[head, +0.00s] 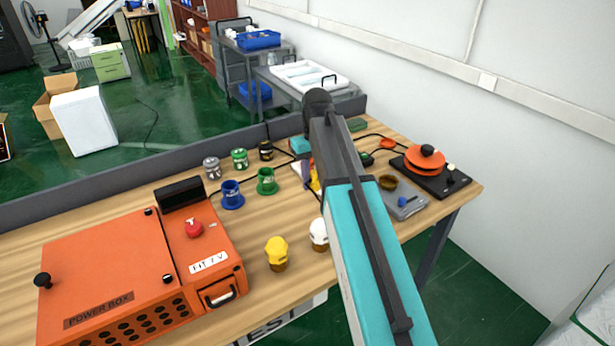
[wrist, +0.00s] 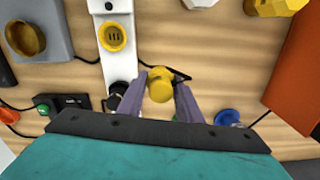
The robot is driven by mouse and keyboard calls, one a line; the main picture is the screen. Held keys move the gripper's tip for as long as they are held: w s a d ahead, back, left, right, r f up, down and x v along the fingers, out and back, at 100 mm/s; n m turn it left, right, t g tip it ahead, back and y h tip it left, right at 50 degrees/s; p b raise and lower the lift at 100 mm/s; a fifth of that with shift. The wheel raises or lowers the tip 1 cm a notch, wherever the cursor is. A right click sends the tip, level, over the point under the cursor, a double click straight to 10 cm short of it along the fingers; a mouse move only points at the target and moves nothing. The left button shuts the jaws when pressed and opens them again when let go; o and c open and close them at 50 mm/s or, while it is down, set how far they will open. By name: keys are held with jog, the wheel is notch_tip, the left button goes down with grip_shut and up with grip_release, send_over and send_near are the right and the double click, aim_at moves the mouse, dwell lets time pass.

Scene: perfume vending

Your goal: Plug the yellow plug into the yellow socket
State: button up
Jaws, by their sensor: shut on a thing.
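My gripper (wrist: 161,82) is shut on the yellow plug (wrist: 160,88), which sits between its two purple fingers in the wrist view. A black cable runs off beside the plug. The yellow socket (wrist: 115,37) is a round yellow disc with dark slots on a white strip (wrist: 118,66). It lies up and left of the held plug, with a gap between them in the picture. In the head view my arm covers the socket, and only a bit of yellow and purple shows at my gripper (head: 313,177). The plug's height above the table is hard to tell.
An orange power box (head: 95,270) stands at the left. Blue (head: 232,195) and green (head: 267,182) plugs stand near its right side. Yellow (head: 277,252) and white (head: 319,235) capped knobs stand in front. A grey block (wrist: 58,45) is beside the strip.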

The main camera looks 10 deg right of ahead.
jog(key=shift+s+d+r+n+p, duration=0.15)
jog(key=shift+d+n+p, duration=0.25)
jog(key=shift+d+n, duration=0.4)
jog(key=s+d+r+p, duration=0.1)
jog(key=s+d+p, duration=0.1)
jog(key=d+p, duration=0.3)
jog(key=d, duration=0.3)
jog(key=shift+s+d+n, duration=0.25)
jog(key=shift+d+n, duration=0.05)
jog(key=shift+d, duration=0.1)
jog(key=shift+f, duration=0.2)
jog(key=shift+f+b, duration=1.7)
jog(key=shift+f, duration=1.2)
jog(key=shift+f, duration=0.45)
